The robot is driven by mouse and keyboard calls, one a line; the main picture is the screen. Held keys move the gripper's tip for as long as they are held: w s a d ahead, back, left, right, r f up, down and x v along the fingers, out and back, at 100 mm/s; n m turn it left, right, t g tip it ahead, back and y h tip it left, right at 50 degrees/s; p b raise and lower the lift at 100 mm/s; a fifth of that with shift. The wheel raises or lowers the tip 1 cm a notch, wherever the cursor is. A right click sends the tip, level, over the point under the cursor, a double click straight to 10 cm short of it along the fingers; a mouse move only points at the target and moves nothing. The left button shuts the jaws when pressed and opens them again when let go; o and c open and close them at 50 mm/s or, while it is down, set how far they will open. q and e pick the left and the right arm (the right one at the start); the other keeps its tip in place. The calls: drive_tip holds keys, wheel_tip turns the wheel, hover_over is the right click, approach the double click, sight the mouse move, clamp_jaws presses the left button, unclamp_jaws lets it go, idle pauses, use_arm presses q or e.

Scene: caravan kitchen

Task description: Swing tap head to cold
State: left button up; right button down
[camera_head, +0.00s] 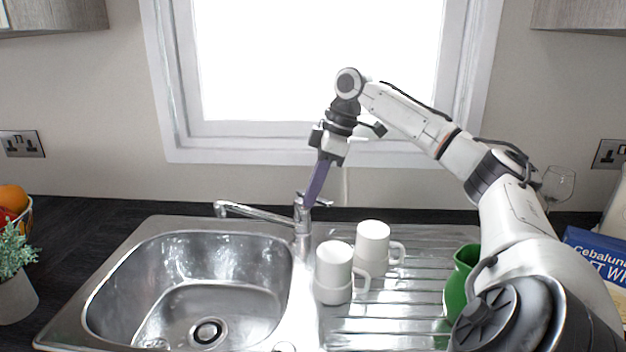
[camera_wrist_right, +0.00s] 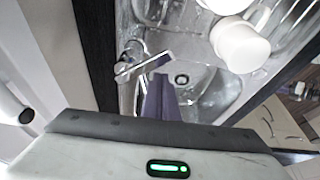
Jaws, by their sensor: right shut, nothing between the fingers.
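The tap (camera_head: 302,222) is chrome and stands at the back edge of the sink unit. Its spout (camera_head: 255,212) reaches left over the sink bowl. Its head with a lever (camera_head: 322,201) is on top, partly covered by my right gripper (camera_head: 309,203). The right gripper points down at the tap head, shut with nothing between its purple fingers. In the right wrist view the lever (camera_wrist_right: 145,66) lies just beyond the fingertips (camera_wrist_right: 160,78); whether they touch it I cannot tell. My left gripper is not in view.
The steel sink bowl (camera_head: 190,270) is empty. White mugs (camera_head: 334,262) stand on the drainer (camera_head: 400,300) right of the tap, near a green jug (camera_head: 461,280). A plant (camera_head: 14,275) and a fruit bowl (camera_head: 22,222) are at the left. A wine glass (camera_head: 557,184) stands behind my right arm.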

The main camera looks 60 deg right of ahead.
wheel_tip(320, 180, up, 10)
drive_tip(key=p, duration=0.4)
drive_tip(key=shift+a+f, duration=0.2)
drive_tip(key=shift+f, duration=0.05)
